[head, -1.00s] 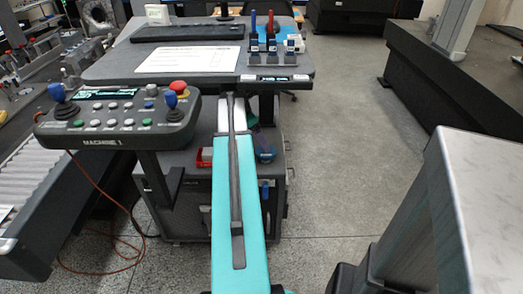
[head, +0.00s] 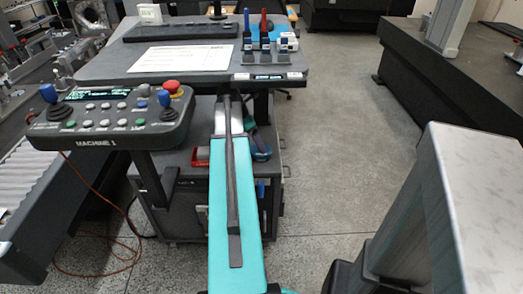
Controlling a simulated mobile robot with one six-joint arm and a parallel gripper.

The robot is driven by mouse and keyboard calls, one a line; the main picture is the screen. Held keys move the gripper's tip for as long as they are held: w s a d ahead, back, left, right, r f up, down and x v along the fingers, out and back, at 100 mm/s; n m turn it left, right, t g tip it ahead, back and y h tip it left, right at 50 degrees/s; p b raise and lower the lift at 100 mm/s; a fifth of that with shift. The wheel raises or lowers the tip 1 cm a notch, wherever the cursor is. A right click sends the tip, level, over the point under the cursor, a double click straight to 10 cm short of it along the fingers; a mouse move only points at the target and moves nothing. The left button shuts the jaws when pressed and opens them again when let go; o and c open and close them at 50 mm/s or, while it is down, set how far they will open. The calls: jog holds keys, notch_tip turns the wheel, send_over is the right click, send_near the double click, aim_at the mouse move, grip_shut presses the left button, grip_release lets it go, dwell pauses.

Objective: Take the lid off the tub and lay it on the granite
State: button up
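I see no tub and no lid in the head view. A long turquoise link (head: 231,215), which looks like part of my own arm, runs up the middle of the picture. My gripper is not in view. A large dark block (head: 455,85) stands at the upper right. I cannot tell whether it is the granite.
A desk (head: 110,75) bears a paper sheet (head: 183,59), a keyboard (head: 180,29) and a tool rack (head: 262,57). A control panel (head: 110,118) stands at left, beside rollers (head: 40,180). Open floor (head: 325,150) lies right of the desk. A grey-topped metal form (head: 480,180) fills the lower right.

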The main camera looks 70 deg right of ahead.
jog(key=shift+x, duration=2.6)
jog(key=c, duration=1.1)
